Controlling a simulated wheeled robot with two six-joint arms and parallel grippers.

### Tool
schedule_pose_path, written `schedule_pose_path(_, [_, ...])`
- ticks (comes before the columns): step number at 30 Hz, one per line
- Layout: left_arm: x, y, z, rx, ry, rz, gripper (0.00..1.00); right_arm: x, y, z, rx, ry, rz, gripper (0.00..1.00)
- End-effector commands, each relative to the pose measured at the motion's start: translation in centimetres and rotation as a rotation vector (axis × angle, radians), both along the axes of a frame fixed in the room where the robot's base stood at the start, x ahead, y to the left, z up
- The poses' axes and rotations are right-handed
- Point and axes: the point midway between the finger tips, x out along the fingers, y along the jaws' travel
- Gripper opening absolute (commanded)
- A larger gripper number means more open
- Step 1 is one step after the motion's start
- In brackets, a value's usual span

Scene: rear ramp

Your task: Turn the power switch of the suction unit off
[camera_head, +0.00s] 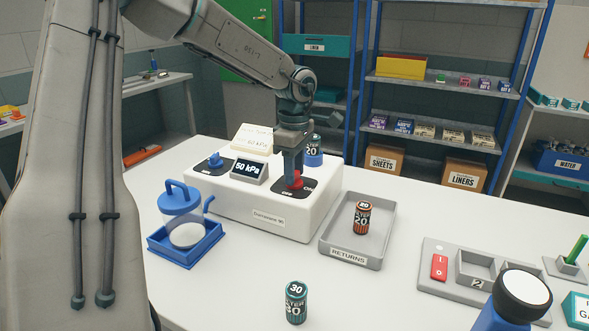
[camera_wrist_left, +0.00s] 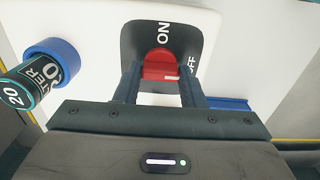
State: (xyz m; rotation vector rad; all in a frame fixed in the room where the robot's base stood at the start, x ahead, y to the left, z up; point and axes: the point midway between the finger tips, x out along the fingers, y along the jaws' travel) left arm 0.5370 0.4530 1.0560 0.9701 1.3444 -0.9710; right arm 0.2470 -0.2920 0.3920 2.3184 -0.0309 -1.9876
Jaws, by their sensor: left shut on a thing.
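The suction unit (camera_head: 225,208) is a white box on the white table, with a lit display (camera_head: 249,171) reading 50 kPa. Its red power switch (camera_head: 297,182) sits on a dark plate with ON and OFF labels; it also shows in the left wrist view (camera_wrist_left: 160,65). My left gripper (camera_head: 294,174) comes down from above and is shut on the red switch, a finger at each side in the left wrist view (camera_wrist_left: 160,90). The fingers partly hide the switch, and I cannot tell which label it points to. My right gripper is not in view.
A blue knob (camera_head: 215,161) is on the unit's left. A blue-lidded jar (camera_head: 180,198) stands in a blue tray at left. A grey returns tray (camera_head: 350,249) holds a canister (camera_head: 362,217). A green canister (camera_head: 296,302) stands in front. A grey panel with a red rocker (camera_head: 439,267) is at right.

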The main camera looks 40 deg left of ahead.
Motion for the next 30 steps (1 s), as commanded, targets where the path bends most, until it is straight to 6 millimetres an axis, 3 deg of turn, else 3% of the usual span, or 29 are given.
schedule_pose_path(17, [0.11,0.06,0.16,0.002,-0.005,-0.029,0.14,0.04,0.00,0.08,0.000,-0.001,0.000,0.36])
schedule_pose_path(18, [0.11,0.06,0.17,0.002,-0.005,-0.029,0.44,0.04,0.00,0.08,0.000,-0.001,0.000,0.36])
schedule_pose_path(20, [0.10,0.05,0.15,0.001,-0.004,-0.029,0.56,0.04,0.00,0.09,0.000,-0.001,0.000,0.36])
schedule_pose_path(30, [0.06,0.02,0.26,0.001,-0.002,-0.028,0.58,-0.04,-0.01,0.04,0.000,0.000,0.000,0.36])
